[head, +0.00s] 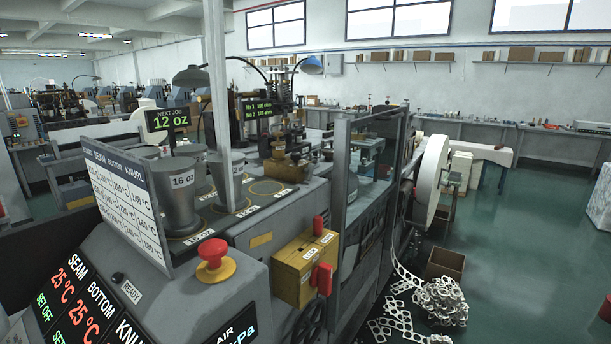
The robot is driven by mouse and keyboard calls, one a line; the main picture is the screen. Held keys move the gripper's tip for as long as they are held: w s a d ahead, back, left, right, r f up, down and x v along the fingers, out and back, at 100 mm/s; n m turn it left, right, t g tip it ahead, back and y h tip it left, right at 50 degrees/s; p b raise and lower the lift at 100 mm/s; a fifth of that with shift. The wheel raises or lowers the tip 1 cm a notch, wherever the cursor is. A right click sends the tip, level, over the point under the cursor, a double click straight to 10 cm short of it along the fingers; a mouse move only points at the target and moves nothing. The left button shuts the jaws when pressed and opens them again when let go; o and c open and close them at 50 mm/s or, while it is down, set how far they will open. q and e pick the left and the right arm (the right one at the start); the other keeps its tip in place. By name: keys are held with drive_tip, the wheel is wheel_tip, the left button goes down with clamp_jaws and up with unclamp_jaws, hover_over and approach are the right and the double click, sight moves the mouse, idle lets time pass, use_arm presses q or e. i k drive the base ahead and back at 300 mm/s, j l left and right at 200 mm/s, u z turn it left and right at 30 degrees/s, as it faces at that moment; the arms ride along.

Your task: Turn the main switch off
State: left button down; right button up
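No control labelled as the main switch can be made out in the head view. A grey machine console (175,295) fills the lower left. On it are a red mushroom button (212,252) on a yellow base and a small dark knob or lamp (118,278) by a READY label. A yellow box (292,272) to the right carries a red handle (322,279) on its side and a red knob (318,226) on top. Black panels (75,305) read SEAM and BOTTOM 25 °C, with SET OFF below. Neither gripper is in view.
A white settings board (128,203) and a grey post (219,110) stand in front of the machine top. A metal cup (176,195) marked 16 OZ sits behind.

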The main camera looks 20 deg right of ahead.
sight(322, 276)
drive_tip(key=i+l+u, duration=0.25)
drive_tip(key=l+u, duration=0.25)
drive_tip(key=l, duration=0.55)
drive_tip(key=l+u, duration=0.5)
drive_tip(key=l, duration=0.55)
drive_tip(key=l+u, duration=0.5)
drive_tip(key=l, duration=0.6)
drive_tip(key=k, duration=0.1)
